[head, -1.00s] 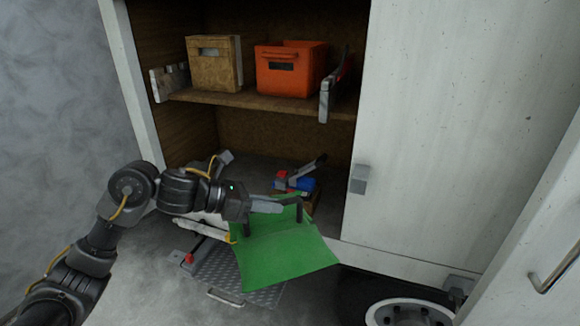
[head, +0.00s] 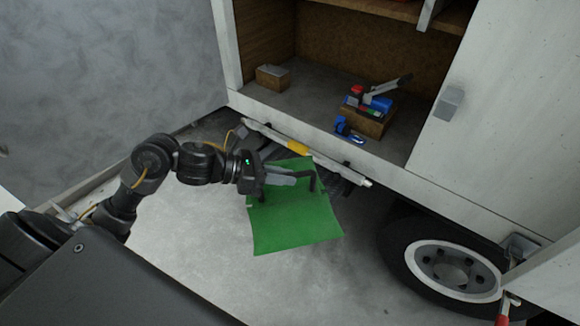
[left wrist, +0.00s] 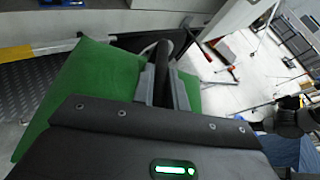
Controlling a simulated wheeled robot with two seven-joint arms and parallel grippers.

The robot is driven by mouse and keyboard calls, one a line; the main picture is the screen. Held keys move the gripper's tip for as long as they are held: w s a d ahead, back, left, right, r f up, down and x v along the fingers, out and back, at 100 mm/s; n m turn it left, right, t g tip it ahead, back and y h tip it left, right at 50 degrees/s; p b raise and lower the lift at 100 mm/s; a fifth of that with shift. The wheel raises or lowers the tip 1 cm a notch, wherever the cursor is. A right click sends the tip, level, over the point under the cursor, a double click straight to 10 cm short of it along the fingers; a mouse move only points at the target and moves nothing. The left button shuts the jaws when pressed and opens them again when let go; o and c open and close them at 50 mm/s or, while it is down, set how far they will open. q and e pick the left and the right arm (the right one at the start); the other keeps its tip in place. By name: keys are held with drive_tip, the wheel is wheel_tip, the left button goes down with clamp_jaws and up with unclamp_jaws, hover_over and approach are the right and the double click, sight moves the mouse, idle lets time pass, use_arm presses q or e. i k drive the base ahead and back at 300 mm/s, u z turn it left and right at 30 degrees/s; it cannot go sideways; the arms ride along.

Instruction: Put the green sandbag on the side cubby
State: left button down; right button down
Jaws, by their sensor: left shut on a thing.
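The green sandbag (head: 293,220) hangs from my left gripper (head: 288,187) in the head view, in front of and below the cubby opening. The left gripper is shut on its upper part. The left wrist view also shows the green sandbag (left wrist: 95,85) beneath the gripper fingers (left wrist: 168,80). The side cubby (head: 300,103) is an open compartment in the white truck body, with its grey floor visible behind and above the sandbag. My right gripper is not in view.
On the cubby floor stand a small brown box (head: 272,78) and a wooden block (head: 368,121) with blue and red tools. A white pole (head: 330,166) with a yellow band runs below the opening. A wheel (head: 453,270) is at right. The cubby floor's middle is clear.

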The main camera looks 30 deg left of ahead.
sight(329, 96)
drive_tip(key=u, duration=1.1)
drive_tip(key=i, duration=0.95)
drive_tip(key=z, duration=1.45)
